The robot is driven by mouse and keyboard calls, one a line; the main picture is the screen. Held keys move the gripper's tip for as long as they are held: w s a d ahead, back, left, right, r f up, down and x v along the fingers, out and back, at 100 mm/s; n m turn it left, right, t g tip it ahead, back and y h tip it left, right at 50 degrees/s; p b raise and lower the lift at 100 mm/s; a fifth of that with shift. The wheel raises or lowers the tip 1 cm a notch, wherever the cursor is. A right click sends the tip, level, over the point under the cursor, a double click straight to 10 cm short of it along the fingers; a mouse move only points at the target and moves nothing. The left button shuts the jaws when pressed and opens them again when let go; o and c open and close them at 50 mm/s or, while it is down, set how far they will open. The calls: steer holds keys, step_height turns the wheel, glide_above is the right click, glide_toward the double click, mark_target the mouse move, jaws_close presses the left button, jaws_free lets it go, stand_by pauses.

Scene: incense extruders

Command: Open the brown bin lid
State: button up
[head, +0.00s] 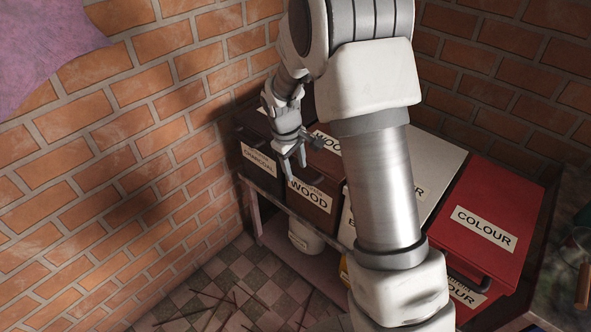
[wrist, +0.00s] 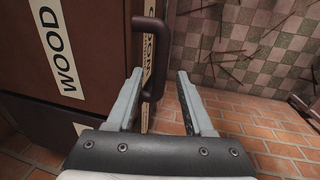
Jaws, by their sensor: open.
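The brown bin (head: 325,190) labelled WOOD stands in a row of bins against the brick wall. Its brown lid (head: 326,164) has a second WOOD label on top and looks shut. The lid's top also shows at the left of the wrist view (wrist: 104,60). A dark bar handle (wrist: 150,35) sits at the lid's front edge. My gripper (head: 293,166) is open and empty at the front of this bin. In the wrist view, the handle's near end lies between my spread fingers (wrist: 160,78); whether it touches either finger I cannot tell.
A dark bin labelled CHARCOAL (head: 260,160) stands left of the brown one. A white bin (head: 435,160) and a red COLOUR bin (head: 508,205) stand to the right, partly behind my arm. The brick wall (head: 130,130) is close on the left. Thin sticks lie on the checkered floor (head: 245,285).

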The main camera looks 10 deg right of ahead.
steer(key=shift+d+f, duration=0.1)
steer(key=shift+f, duration=0.3)
steer(key=shift+c, duration=0.3)
jaws_close()
stand_by(0.9)
